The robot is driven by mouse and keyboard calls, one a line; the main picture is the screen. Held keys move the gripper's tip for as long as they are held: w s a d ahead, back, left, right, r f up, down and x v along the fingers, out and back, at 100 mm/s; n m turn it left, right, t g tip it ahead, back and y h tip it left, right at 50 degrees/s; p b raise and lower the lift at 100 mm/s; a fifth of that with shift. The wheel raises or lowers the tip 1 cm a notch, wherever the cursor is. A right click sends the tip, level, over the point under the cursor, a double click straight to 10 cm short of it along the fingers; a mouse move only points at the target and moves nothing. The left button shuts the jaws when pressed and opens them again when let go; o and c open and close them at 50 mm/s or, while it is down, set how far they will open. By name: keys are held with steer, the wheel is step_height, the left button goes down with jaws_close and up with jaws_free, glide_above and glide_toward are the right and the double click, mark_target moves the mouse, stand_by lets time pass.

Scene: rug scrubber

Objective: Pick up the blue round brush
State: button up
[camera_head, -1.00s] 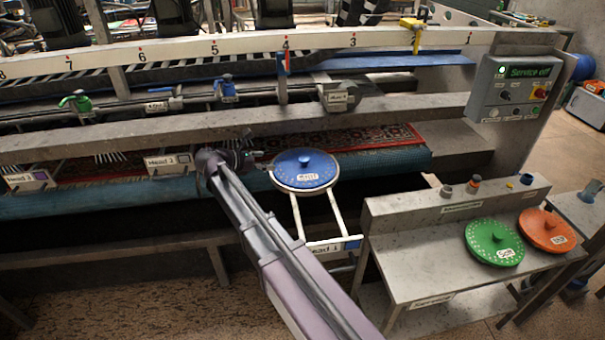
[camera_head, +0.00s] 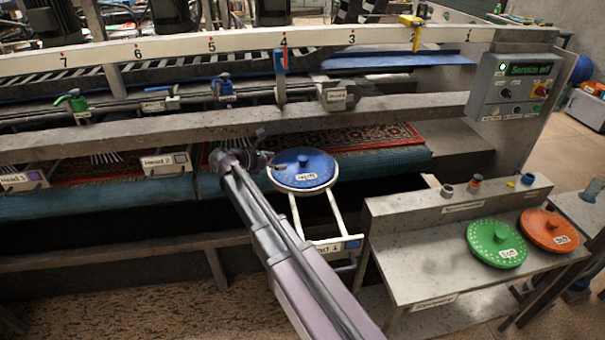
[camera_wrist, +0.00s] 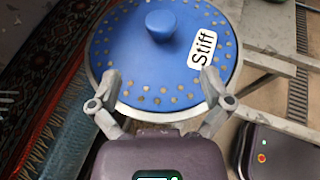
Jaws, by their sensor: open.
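The blue round brush (camera_head: 303,169) is a flat blue disc with a central knob and a white label. It rests on a round holder at the end of a white frame marked Head 1. In the wrist view the brush (camera_wrist: 130,60) fills the upper middle, its knob at the top and its label reading "Stiff". My gripper (camera_wrist: 160,88) is open, with its two fingers spread over the near part of the disc, short of the knob. Whether the fingertips touch the disc cannot be told. In the head view my gripper (camera_head: 272,160) is at the brush's left edge.
A grey service table (camera_head: 400,265) stands at right with a green disc (camera_head: 497,243) and an orange disc (camera_head: 549,230) on it. A patterned rug (camera_head: 380,138) lies behind the brush. A long beam (camera_head: 150,132) runs above and behind my arm.

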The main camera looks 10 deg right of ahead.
mark_target(298, 161)
steer(key=shift+b+x, duration=0.45)
steer(key=shift+x, duration=1.35)
steer(key=shift+d, duration=0.1)
steer(key=shift+b+x, duration=1)
steer(key=shift+x, duration=1.5)
jaws_close()
